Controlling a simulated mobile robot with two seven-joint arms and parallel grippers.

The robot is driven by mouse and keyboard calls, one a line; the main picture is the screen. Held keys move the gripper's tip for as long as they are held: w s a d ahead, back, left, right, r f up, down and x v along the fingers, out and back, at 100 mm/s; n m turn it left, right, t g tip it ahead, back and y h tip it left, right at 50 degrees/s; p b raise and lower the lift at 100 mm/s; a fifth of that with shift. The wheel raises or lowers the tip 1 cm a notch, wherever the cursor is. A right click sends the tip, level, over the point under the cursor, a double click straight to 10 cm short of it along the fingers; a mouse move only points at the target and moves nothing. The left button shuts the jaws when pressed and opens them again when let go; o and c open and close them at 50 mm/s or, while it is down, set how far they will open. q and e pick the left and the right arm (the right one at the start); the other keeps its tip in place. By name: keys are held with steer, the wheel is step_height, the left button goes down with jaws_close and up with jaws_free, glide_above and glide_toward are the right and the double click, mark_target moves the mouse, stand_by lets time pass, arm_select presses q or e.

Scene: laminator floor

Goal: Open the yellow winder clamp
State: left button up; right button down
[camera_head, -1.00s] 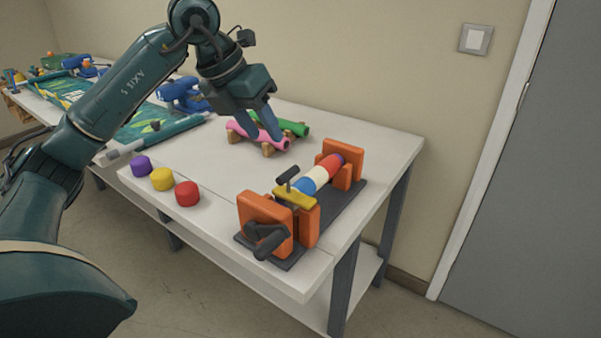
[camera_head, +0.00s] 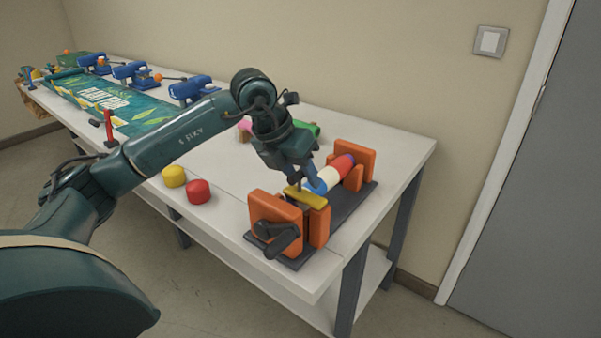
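The yellow winder clamp (camera_head: 307,199) is a yellow bar on the orange winder (camera_head: 268,215), near the front right corner of the table. A roll (camera_head: 332,174) with blue, white and red bands lies behind it between the orange blocks. My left gripper (camera_head: 303,184) points down right at the clamp, its fingertips at the clamp's dark handle, which is mostly hidden. I cannot tell whether the fingers touch or grip it. My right gripper is out of view.
A black crank (camera_head: 277,236) sticks out at the winder's front. Red (camera_head: 198,191) and yellow (camera_head: 174,176) knobs stand left on the table (camera_head: 232,213). Pink (camera_head: 244,128) and green (camera_head: 308,128) rolls lie behind my gripper. Blue machines (camera_head: 190,89) and a printed green sheet are farther back.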

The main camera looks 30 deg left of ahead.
arm_select(q)
steer(key=shift+c, duration=0.3)
jaws_close()
steer(key=shift+a, duration=0.1)
